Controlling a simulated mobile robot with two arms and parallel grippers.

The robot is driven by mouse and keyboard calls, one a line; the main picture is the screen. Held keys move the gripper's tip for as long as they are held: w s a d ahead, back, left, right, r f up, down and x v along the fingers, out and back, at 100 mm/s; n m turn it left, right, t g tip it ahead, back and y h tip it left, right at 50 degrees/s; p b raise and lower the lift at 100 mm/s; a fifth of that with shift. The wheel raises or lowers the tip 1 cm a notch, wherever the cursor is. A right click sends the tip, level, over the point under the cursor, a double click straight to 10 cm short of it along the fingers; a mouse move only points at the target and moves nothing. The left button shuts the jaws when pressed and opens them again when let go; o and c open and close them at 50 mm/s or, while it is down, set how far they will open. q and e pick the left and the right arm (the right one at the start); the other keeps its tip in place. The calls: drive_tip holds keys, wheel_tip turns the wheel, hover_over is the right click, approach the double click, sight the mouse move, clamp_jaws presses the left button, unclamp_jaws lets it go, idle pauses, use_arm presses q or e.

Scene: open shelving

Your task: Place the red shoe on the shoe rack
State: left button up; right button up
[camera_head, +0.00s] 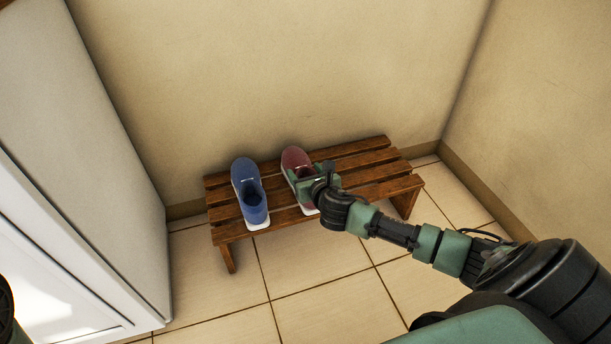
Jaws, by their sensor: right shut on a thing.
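The red shoe (294,159) is on or just above the slatted wooden shoe rack (366,161), toe to the back wall. I cannot tell whether its sole touches the slats. My right gripper (305,179) is shut on the red shoe from its right side and hides part of its opening and heel. A blue shoe (246,181) stands on the rack to the left, toe also to the wall, with a gap between the two shoes. A small dark part at the lower left edge may be my left arm; its gripper is not visible.
A white cabinet (88,150) stands left of the rack. Beige walls (300,70) close off the back and right. The rack's right end is bare. The tiled floor (320,300) in front of the rack is clear.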

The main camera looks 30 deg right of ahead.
drive_tip(key=o, duration=1.7)
